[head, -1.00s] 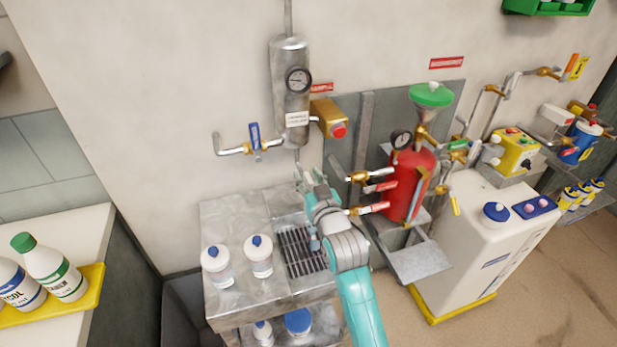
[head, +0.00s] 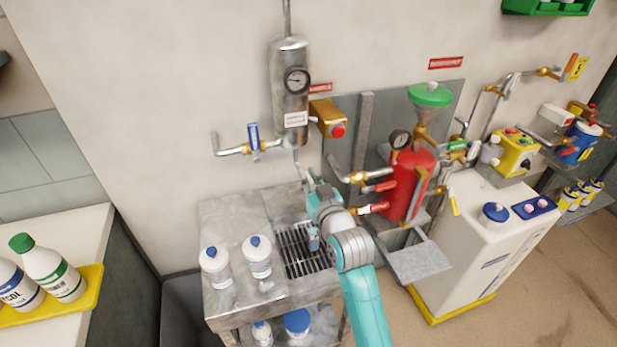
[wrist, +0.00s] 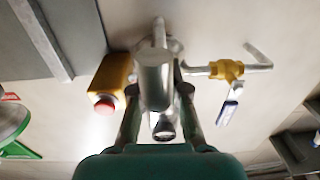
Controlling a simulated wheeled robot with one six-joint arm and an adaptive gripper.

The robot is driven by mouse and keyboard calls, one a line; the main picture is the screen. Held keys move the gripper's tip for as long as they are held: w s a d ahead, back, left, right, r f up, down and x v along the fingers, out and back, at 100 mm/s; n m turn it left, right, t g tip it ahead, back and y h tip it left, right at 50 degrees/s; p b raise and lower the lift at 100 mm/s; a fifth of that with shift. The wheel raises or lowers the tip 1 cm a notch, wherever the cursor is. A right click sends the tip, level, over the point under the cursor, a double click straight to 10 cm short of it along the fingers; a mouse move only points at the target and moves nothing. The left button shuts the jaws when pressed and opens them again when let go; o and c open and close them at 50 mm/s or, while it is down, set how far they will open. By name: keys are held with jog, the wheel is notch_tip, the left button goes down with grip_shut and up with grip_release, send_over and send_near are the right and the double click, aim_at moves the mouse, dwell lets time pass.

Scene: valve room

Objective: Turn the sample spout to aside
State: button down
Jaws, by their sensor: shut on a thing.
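The sample spout (head: 296,156) is a thin grey stub under the upright steel sample vessel (head: 290,95) on the wall. My gripper (head: 304,174) is just below the vessel, with its fingertips at the spout, which they partly hide. In the wrist view my gripper (wrist: 158,95) has a finger on each side of a round steel body. I cannot tell there where the spout ends and the vessel begins. The gripper is shut on the spout. The spout's exact angle is hard to read.
A brass valve with a blue lever (head: 254,143) is left of the vessel, and a brass box with a red button (head: 328,119) is right. Bottles (head: 258,257) stand beside the drain grate (head: 298,250). A red cylinder (head: 408,185) with pipes stands close right of my arm.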

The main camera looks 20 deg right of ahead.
jog(key=w+d+n+g+y, duration=0.2)
jog(key=d+n+g+y, duration=0.2)
jog(key=y, duration=0.7)
jog(key=shift+w+d+n+g, duration=0.3)
jog(key=shift+d+n, duration=0.9)
jog(key=shift+n, duration=0.7)
jog(key=c, duration=1.2)
grip_release()
jog(key=shift+w, duration=0.1)
jog(key=shift+o, duration=0.2)
jog(key=shift+d, duration=0.1)
jog(key=v, duration=1.2)
